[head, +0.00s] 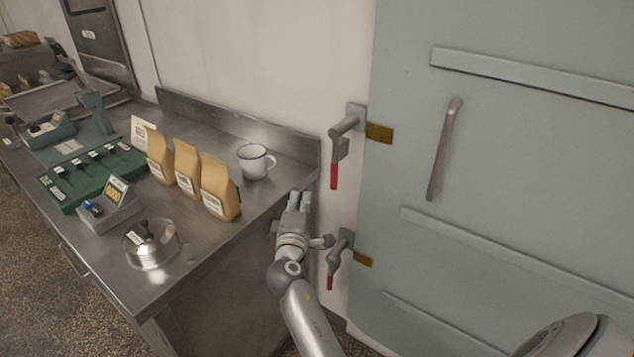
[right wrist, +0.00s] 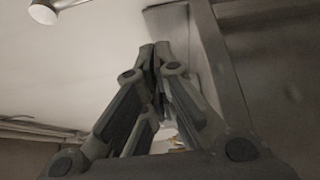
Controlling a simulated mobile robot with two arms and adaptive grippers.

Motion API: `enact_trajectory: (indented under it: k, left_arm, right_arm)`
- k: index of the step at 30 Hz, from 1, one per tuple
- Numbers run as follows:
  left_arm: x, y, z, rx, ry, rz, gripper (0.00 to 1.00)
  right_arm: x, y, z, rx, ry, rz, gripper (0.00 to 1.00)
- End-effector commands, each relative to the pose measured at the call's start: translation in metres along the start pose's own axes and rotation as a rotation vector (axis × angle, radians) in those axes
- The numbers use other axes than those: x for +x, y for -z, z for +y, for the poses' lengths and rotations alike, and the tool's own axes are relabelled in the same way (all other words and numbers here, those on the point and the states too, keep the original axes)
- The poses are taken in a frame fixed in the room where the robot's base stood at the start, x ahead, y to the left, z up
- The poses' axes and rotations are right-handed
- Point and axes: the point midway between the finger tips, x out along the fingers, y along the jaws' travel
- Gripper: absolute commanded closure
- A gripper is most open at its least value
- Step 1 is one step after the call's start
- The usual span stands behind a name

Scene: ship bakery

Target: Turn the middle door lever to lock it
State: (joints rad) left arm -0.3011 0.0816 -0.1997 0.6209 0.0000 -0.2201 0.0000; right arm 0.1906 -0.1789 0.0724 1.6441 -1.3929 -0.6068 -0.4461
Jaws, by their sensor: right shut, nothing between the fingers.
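Two grey door levers with red grips show in the head view on the wall side of the pale grey door (head: 530,150). The upper lever (head: 335,173) hangs down beside a brass plate. The lower lever (head: 331,280) also points down, beside another brass plate. I cannot tell from the picture which is the middle one. My right gripper (head: 299,195) is shut and empty, over the counter's right end, left of and below the upper lever and apart from it. Its closed fingers also show in the right wrist view (right wrist: 155,50). My left gripper is out of view.
A long handle (head: 443,150) stands on the door. Pale wall lies between counter and door.

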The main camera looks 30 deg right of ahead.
Motion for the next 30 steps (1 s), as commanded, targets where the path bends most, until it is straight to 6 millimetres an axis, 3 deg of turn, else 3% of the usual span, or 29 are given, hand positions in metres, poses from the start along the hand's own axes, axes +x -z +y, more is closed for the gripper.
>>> enact_trajectory:
  k: [7, 19, 21, 30]
  left_arm:
    - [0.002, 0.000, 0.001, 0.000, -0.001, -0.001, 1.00]
    - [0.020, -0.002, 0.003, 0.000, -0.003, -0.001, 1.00]
    - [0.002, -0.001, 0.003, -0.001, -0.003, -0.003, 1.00]
    - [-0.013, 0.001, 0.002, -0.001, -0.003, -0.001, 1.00]
  right_arm:
    - [0.023, 0.000, 0.000, -0.001, -0.002, 0.000, 1.00]
    - [0.105, 0.000, -0.002, 0.002, -0.001, 0.000, 1.00]
    - [0.097, -0.012, 0.003, -0.002, 0.004, -0.001, 1.00]
    - [0.088, -0.036, 0.001, 0.000, 0.002, 0.001, 1.00]
